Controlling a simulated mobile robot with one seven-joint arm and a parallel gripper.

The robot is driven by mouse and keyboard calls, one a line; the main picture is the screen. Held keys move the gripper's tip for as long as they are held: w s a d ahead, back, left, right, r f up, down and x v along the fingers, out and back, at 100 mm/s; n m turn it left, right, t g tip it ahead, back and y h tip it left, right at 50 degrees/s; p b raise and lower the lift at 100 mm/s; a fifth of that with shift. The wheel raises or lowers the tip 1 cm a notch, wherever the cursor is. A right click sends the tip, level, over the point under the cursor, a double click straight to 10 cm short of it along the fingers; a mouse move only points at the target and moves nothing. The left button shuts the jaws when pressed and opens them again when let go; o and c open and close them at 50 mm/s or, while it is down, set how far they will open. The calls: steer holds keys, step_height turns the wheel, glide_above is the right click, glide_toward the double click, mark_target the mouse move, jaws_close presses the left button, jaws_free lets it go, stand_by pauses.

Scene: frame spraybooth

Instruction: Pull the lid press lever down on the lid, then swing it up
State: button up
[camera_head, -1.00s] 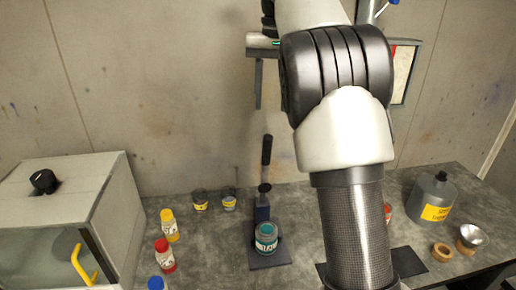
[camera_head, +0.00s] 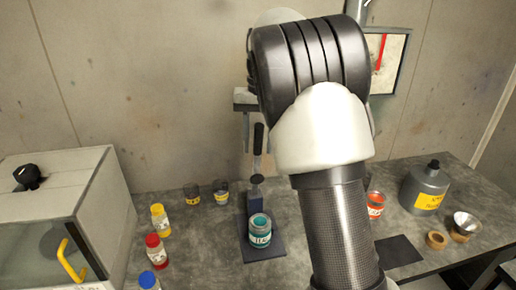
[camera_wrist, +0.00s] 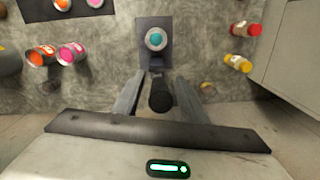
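The lid press (camera_head: 255,192) stands on the bench with its black-handled lever (camera_head: 258,138) upright. A teal-labelled can (camera_head: 260,238) sits on the press's dark base plate (camera_head: 279,248); I cannot tell how its lid sits. The can also shows in the wrist view (camera_wrist: 156,39). My gripper (camera_wrist: 160,76) is open and points down above the press. The lever's black end (camera_wrist: 161,97) shows between its two fingers; I cannot tell whether either finger touches it. In the head view my arm partly hides the gripper.
Yellow (camera_head: 160,219), red (camera_head: 156,252) and blue-capped bottles stand left of the press, near a white cabinet (camera_head: 60,200). Two small cans stand behind. An orange-red can (camera_head: 375,205), a grey jug (camera_head: 425,188) and a metal funnel (camera_head: 465,224) are at the right.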

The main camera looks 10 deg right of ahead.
steer(key=shift+f, duration=0.7)
jaws_close()
